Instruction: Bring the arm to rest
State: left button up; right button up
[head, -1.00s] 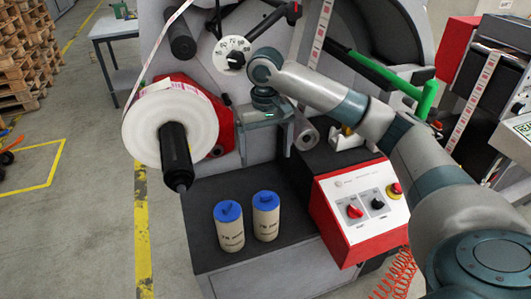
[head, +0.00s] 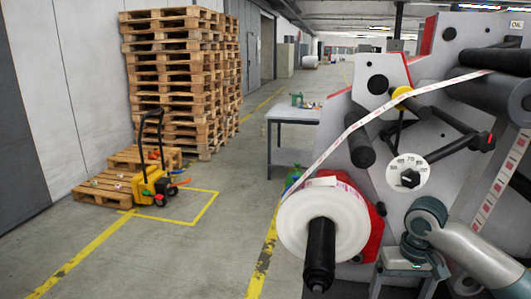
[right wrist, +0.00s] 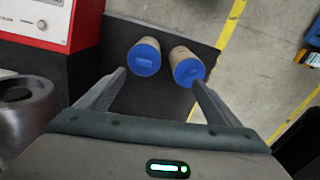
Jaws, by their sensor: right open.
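My right arm enters the head view at the lower right, in front of the label rewinder (head: 352,92). My right gripper shows partly in the head view, below the round dial (head: 422,172), and the bottom edge cuts it off. In the right wrist view the right gripper (right wrist: 158,82) is open with nothing between its fingers. Two canisters with blue lids, a left one (right wrist: 145,58) and a right one (right wrist: 187,68), stand on a dark platform (right wrist: 120,36) beyond the fingertips. My left gripper is in neither view.
A white label roll (head: 292,228) on a black spindle (head: 320,250) sticks out left of my right arm. A red-framed control panel (right wrist: 42,18) is at the wrist view's upper left. A pallet truck (head: 150,183), stacked pallets (head: 175,80) and a table (head: 290,114) stand farther off.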

jog(key=s+a+f+n+t+y, duration=0.1)
jog(key=s+a+f+n, duration=0.1)
jog(key=s+a+f, duration=0.6)
jog(key=s+a+f+n+t+y, duration=0.15)
jog(key=s+a+f, duration=0.25)
jog(key=a+f, duration=0.45)
jog(key=s+d+f+h, duration=0.1)
jog(key=s+d+f, duration=0.2)
jog(key=s, duration=0.7)
jog(key=s+d+f+h, duration=0.1)
jog(key=s+d+f, duration=0.3)
jog(key=s, duration=0.6)
notch_tip(320, 180, down, 32)
jog(key=s+b, duration=0.2)
jog(key=s+d+f+g+b, duration=0.1)
jog(key=s+d+f+g, duration=0.1)
jog(key=s+f, duration=1.5)
jog(key=shift+d+f+h+b, duration=0.25)
jog(key=shift+d+h+b, duration=0.1)
jog(key=shift+d, duration=0.1)
